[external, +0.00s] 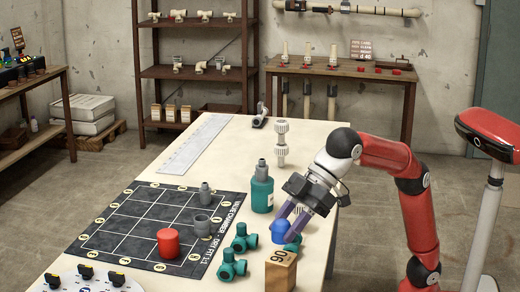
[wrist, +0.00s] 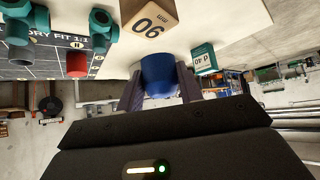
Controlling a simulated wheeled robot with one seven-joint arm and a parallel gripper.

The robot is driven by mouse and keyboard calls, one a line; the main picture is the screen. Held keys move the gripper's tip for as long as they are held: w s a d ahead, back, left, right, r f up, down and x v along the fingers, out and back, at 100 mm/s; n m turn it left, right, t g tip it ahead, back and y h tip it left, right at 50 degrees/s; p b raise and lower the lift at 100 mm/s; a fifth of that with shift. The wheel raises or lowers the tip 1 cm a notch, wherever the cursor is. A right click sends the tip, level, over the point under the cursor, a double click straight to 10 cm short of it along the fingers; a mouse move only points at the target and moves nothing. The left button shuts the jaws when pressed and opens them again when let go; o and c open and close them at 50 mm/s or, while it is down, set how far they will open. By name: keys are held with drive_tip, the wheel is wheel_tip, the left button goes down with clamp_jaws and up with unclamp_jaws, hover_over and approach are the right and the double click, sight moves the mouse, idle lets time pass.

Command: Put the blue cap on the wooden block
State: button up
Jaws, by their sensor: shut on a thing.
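The blue cap (external: 280,229) is between the fingers of my gripper (external: 291,222) in the external view, close above the right part of the table. In the wrist view the blue cap (wrist: 158,74) sits between both purple fingers (wrist: 160,88), which are shut on it. The wooden block (external: 281,270), marked 90, stands at the table's front right, just in front of the cap in the external view. The block (wrist: 148,18) also shows at the top of the wrist view, apart from the cap. I cannot tell whether the cap touches the table.
Teal fittings (external: 244,238) lie left of the block. A teal bottle (external: 262,190) and a white fitting (external: 281,145) stand behind my gripper.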

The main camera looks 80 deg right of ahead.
drive_tip(key=shift+f+b, duration=0.8)
drive_tip(key=shift+f, duration=1.35)
drive_tip(key=o, duration=1)
drive_tip(key=shift+f, duration=0.1)
drive_tip(key=shift+o, duration=0.2)
drive_tip(key=shift+r, duration=0.25)
drive_tip(key=p+v, duration=0.1)
drive_tip(key=v, duration=1)
drive_tip(key=shift+s+d+r, duration=0.2)
drive_tip(key=shift+s+d, duration=0.1)
